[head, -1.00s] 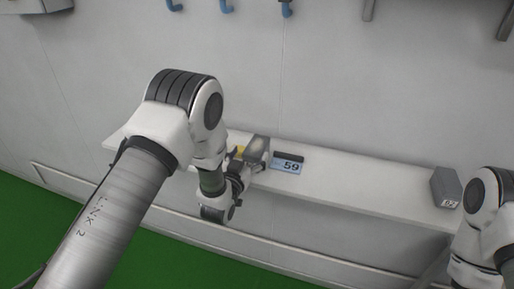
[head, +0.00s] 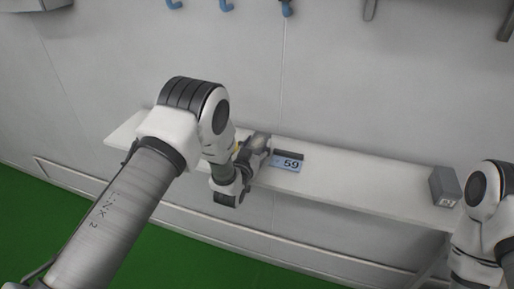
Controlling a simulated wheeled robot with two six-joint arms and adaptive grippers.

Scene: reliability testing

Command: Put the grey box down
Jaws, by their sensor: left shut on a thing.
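My left gripper (head: 253,157) is over the white shelf (head: 345,184), left of the blue label marked 59. It is shut on a small grey box (head: 262,139), which is mostly hidden by the gripper and wrist. I cannot tell whether this box touches the shelf. Another grey box (head: 445,187) with a white number label stands at the shelf's right end. My right arm shows at the right edge, and its gripper is out of view.
The blue label marked 59 (head: 287,164) has a dark strip behind it. A bit of yellow shows beside my left wrist. The shelf is clear between the label and the right-hand box. Blue hooks (head: 226,6) hang on the wall above.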

